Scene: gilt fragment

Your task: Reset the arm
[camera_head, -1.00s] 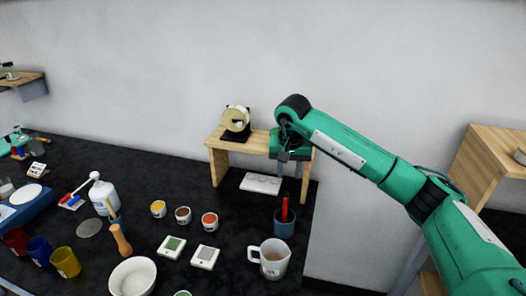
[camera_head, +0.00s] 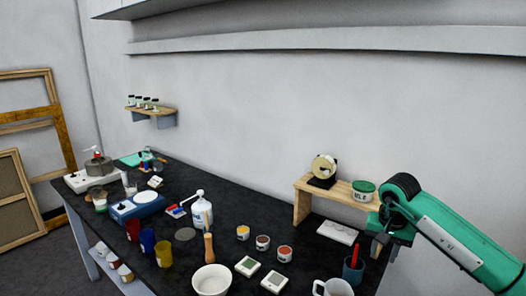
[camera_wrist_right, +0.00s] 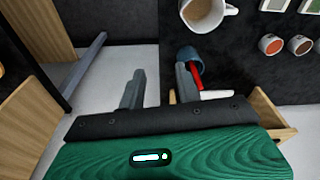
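My right gripper (camera_head: 378,244) is at the right end of the dark workbench, just right of the wooden riser (camera_head: 302,206). In the right wrist view its two grey fingers (camera_wrist_right: 160,88) stand apart with nothing between them, so it is open and empty. A jar with a green lid (camera_head: 363,191) stands upright on the riser's right end, apart from the gripper. My left gripper is in neither view.
A blue cup with a red-handled tool (camera_head: 353,270) stands close below the right gripper; it also shows in the right wrist view (camera_wrist_right: 189,54). A measuring jug (camera_head: 334,288) is nearby. A tape roll (camera_head: 324,168) sits on the riser. Bench clutter lies left.

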